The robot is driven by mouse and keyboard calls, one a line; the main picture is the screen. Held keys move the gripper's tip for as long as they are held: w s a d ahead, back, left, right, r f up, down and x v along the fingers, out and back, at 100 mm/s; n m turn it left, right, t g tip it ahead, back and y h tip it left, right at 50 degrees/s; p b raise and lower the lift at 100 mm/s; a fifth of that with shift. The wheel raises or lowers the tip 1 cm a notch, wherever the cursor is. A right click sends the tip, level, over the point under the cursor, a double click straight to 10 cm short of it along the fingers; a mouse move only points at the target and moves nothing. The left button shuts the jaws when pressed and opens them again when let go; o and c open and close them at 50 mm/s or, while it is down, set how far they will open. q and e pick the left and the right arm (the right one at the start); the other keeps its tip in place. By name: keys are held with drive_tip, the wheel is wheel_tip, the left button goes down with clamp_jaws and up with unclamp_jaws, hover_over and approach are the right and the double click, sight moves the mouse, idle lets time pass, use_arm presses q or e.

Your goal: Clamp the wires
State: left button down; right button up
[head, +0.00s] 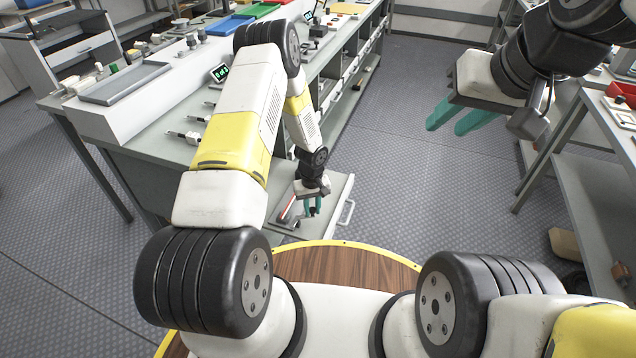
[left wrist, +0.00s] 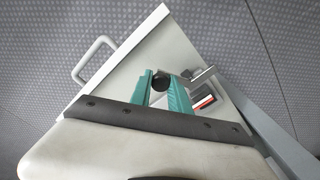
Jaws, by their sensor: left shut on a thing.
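My left gripper (head: 312,206) hangs over an open drawer (head: 338,212) below the bench. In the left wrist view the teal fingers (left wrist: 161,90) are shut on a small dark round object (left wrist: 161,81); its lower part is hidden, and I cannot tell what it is. A red, white and black item (left wrist: 203,102) lies in the drawer beside the fingers. My right gripper (head: 458,117) is raised at the upper right, with its teal fingers apart and nothing visible between them. I cannot make out any wires clearly.
The grey bench (head: 160,150) on the left carries small white devices (head: 183,136), a grey tray (head: 125,83) and a small lit display (head: 219,72). The drawer handle (head: 347,212) sticks out toward the aisle. Another workbench (head: 612,120) stands at right.

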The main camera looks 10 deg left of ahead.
use_arm(q)
drive_tip(key=shift+s+m, duration=0.1)
drive_tip(key=shift+m, duration=0.2)
drive_tip(key=m, duration=0.1)
drive_tip(key=s+m, duration=0.1)
drive_tip(key=shift+s+d+m, duration=0.15)
drive_tip(key=shift+d+m, duration=0.05)
drive_tip(key=shift+m, duration=0.1)
drive_tip(key=s+m, duration=0.1)
drive_tip(key=m, duration=0.1)
drive_tip(key=s+m, duration=0.1)
drive_tip(key=m, duration=0.1)
drive_tip(key=shift+a+m, duration=0.15)
drive_tip(key=shift+m, duration=0.15)
drive_tip(key=s+m, duration=0.1)
drive_tip(key=m, duration=0.1)
drive_tip(key=s+a+m, duration=0.1)
drive_tip(key=m, duration=0.1)
drive_tip(key=shift+s+a+m, duration=0.25)
drive_tip(key=shift+a+m, duration=0.15)
drive_tip(key=shift+m, duration=0.6)
drive_tip(key=shift+s+a+m, duration=0.25)
drive_tip(key=shift+a+m, duration=0.1)
drive_tip(key=shift+m, duration=0.65)
drive_tip(key=c, duration=1.2)
unclamp_jaws()
drive_tip(key=shift+c, duration=0.2)
drive_tip(key=shift+r, duration=0.1)
